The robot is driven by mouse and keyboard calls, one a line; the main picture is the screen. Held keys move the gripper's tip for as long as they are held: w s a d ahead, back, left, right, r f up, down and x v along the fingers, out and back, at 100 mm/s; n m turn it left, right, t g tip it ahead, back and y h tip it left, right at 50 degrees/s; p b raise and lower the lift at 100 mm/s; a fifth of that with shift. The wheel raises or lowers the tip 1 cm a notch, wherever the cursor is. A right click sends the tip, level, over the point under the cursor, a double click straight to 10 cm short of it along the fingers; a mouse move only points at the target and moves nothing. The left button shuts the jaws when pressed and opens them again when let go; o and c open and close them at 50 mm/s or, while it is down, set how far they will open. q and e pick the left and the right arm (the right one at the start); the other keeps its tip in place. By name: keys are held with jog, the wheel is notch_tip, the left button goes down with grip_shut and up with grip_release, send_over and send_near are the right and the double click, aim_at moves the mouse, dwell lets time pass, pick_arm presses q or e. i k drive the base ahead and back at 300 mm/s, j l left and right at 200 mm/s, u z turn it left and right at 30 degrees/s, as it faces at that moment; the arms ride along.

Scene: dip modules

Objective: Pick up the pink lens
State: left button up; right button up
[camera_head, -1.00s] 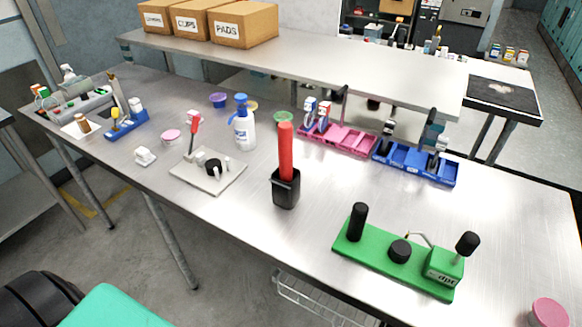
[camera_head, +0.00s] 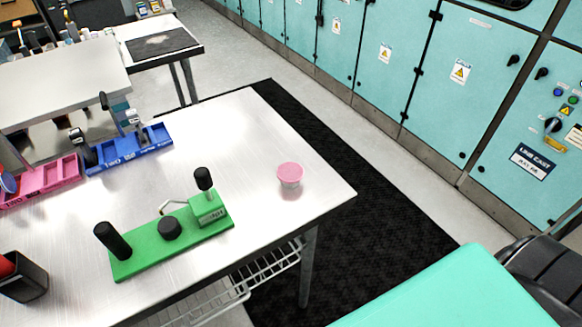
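A small round pink-topped item (camera_head: 290,173) with a pale, clear-looking lower part stands upright on the steel table, near its right corner. It is the only such round pink item in view, and I cannot tell whether it is the pink lens or a lidded jar. Nothing touches it. Neither of my grippers is in view.
A green fixture (camera_head: 170,240) with black knobs stands left of the pink-topped item. A blue tray (camera_head: 130,150) and a pink tray (camera_head: 45,185) lie further left, with a black holder (camera_head: 22,280) at lower left. The steel table (camera_head: 245,135) is clear around the pink-topped item.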

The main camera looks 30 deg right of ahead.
aim_at(290, 172)
jog(key=z, duration=0.8)
jog(key=k+l, duration=0.2)
jog(key=k+l+z, duration=0.1)
jog(key=l, duration=0.3)
jog(key=k, duration=0.1)
